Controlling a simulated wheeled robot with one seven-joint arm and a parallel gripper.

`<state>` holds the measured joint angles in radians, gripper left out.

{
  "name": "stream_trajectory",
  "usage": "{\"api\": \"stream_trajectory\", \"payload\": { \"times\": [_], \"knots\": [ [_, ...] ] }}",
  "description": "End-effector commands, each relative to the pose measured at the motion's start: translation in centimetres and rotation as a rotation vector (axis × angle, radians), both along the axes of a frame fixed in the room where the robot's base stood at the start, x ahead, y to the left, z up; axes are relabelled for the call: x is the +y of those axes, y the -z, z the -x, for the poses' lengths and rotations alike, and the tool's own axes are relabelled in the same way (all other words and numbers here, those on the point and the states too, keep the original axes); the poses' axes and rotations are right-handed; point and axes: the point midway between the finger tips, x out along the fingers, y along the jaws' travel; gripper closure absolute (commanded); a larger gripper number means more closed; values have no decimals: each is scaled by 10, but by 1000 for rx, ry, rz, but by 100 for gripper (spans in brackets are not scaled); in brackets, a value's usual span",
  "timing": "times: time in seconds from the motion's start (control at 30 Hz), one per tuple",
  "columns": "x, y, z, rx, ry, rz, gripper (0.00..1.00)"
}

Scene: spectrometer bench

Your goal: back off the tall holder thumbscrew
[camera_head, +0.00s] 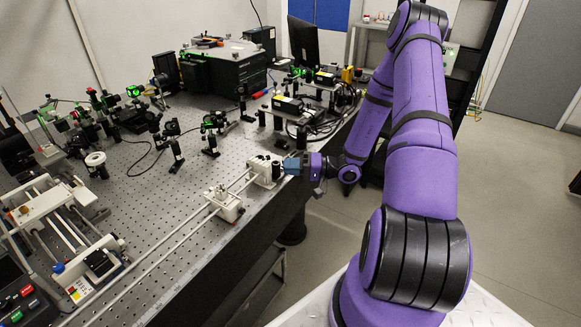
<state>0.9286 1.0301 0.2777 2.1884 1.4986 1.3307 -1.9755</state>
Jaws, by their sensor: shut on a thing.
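The tall white holder (262,170) sits on the rail pair near the bench's right edge. My gripper (291,166) reaches in from the right, roughly level, with its blue-grey end right against the holder's right side. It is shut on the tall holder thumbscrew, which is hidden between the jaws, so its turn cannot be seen. A lower white holder (226,206) with small metal parts on top sits farther left on the same rails, apart from my gripper.
The perforated optical bench (165,215) carries several posts and lenses left of and behind the holders. A black box instrument (232,70) stands at the back. A white rail stage (60,215) is at the left. The floor (500,200) at right is clear.

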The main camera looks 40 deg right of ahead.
Motion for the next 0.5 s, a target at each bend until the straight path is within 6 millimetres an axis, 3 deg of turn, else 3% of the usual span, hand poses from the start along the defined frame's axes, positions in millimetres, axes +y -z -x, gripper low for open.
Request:
{"api": "stream_trajectory", "payload": {
  "times": [0.5],
  "knots": [
    [-1, 2, 1, -52, 1, 49, 100]
  ]
}}
